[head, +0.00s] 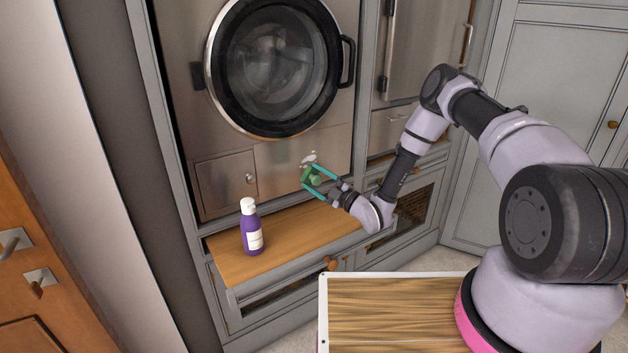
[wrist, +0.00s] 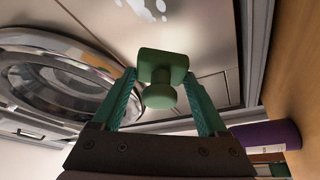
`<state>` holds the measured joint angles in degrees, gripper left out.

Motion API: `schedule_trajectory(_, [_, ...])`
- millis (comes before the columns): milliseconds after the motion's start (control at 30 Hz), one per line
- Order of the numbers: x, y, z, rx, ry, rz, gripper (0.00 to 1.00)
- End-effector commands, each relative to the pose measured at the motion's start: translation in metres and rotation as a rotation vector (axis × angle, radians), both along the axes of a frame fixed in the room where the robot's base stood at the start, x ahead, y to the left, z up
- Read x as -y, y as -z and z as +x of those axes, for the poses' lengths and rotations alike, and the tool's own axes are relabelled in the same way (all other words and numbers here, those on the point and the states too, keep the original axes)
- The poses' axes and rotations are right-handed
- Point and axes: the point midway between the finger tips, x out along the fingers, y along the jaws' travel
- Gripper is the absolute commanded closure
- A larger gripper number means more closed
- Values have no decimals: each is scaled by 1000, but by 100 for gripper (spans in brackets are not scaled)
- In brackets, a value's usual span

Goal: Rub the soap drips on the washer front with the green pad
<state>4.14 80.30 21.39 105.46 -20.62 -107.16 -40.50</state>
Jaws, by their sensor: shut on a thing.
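My gripper (head: 318,182) is in front of the lower panel of the steel washer (head: 290,152). It is shut on the green pad (head: 314,178), which has a round knob between the teal fingers. The pad also shows in the wrist view (wrist: 162,66), its flat square plate facing the washer front. White soap drips (head: 309,158) are on the panel just above the pad in the head view. In the wrist view the soap drips (wrist: 148,9) lie at the top edge, apart from the pad in the picture. I cannot tell whether the pad touches the panel.
A purple bottle (head: 250,228) with a white cap stands on the wooden bench (head: 290,240) left of my gripper. It shows at the lower right of the wrist view (wrist: 266,137). The round washer door (head: 275,65) is above. The bench between bottle and gripper is clear.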

Motion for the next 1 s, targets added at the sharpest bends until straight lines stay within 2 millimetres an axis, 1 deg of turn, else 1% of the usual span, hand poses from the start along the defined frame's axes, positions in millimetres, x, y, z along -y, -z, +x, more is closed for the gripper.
schedule_trajectory(67, [-4, 0, -2, 11, -9, 7, 68])
schedule_trajectory(167, [-8, -1, 2, 15, -12, 8, 68])
schedule_trajectory(500, [-27, -1, 31, 13, -11, 7, 68])
schedule_trajectory(633, [-32, -1, 40, 12, -10, 5, 68])
schedule_trajectory(800, [-35, -1, 45, 10, -9, 6, 69])
schedule_trajectory(1000, [-36, -1, 46, 10, -9, 6, 69])
